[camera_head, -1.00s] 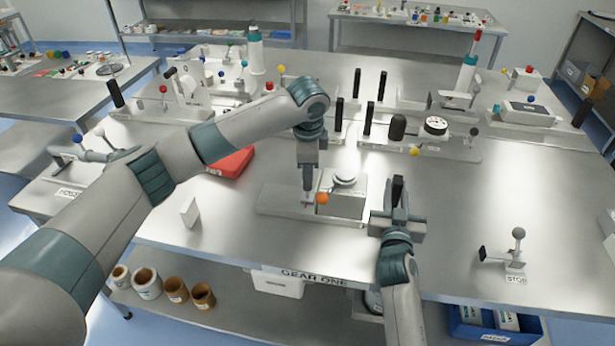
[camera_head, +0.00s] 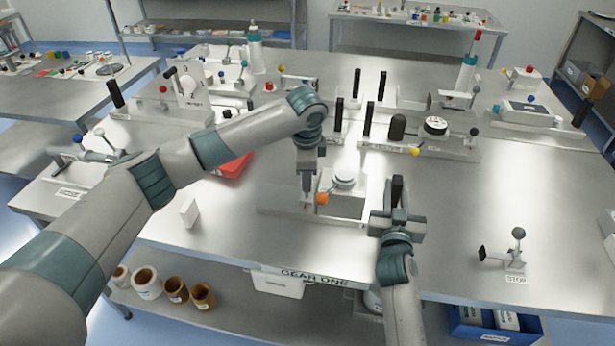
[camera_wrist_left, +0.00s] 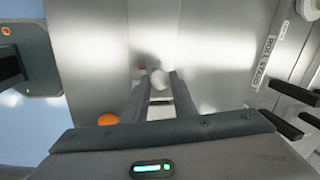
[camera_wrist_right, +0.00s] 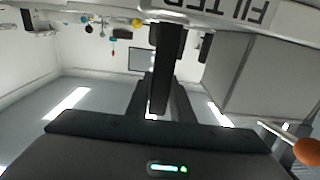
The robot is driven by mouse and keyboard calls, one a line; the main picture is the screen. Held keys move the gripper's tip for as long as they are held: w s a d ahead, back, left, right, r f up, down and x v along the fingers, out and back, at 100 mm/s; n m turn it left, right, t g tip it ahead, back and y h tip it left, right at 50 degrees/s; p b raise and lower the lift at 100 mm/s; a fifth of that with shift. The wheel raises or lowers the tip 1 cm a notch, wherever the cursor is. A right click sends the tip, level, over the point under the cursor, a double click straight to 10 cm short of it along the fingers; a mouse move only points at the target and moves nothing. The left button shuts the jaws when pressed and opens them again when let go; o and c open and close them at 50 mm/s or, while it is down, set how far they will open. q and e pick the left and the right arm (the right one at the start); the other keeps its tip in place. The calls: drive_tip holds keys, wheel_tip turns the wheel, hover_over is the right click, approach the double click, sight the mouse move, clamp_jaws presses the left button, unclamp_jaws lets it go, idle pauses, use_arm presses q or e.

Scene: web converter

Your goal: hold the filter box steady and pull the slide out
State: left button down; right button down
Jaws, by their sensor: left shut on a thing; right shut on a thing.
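The grey filter box (camera_head: 346,204) with a round white cap on top stands on a low grey base plate (camera_head: 272,202) on the table. Its FILTER label (camera_wrist_right: 252,12) shows in the right wrist view. My left gripper (camera_head: 306,196) points down just left of the box. It is shut on a small pale round-topped piece (camera_wrist_left: 159,78). An orange ball (camera_head: 321,198) sits beside its fingers. My right gripper (camera_head: 397,207), right of the box, is shut on an upright black handle (camera_head: 397,188), which also shows in the right wrist view (camera_wrist_right: 159,82). I cannot tell what is under either grip.
A small white block (camera_head: 188,212) stands to the left. A red piece (camera_head: 236,166) lies behind my left arm. Fixtures with black posts and a dial (camera_head: 435,126) stand behind. A STOP lever (camera_head: 517,250) is at front right. The table on the right is mostly clear.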

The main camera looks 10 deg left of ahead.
use_arm(q)
drive_tip(key=a, duration=0.9)
drive_tip(key=shift+s, duration=0.1)
use_arm(e)
drive_tip(key=shift+s+d+f, duration=0.15)
drive_tip(key=shift+d+f, duration=0.05)
drive_tip(key=shift+f, duration=0.5)
use_arm(q)
drive_tip(key=c, duration=1.9)
unclamp_jaws()
drive_tip(key=o, duration=0.4)
drive_tip(key=shift+a, duration=0.15)
use_arm(e)
drive_tip(key=shift+a, duration=0.1)
use_arm(q)
drive_tip(key=shift+o, duration=0.2)
drive_tip(key=shift+d, duration=0.2)
drive_tip(key=v, duration=1.2)
drive_tip(key=shift+a+r+p, duration=0.1)
drive_tip(key=shift+r+p, duration=0.15)
drive_tip(key=shift+p, duration=0.05)
use_arm(e)
drive_tip(key=shift+r, duration=0.3)
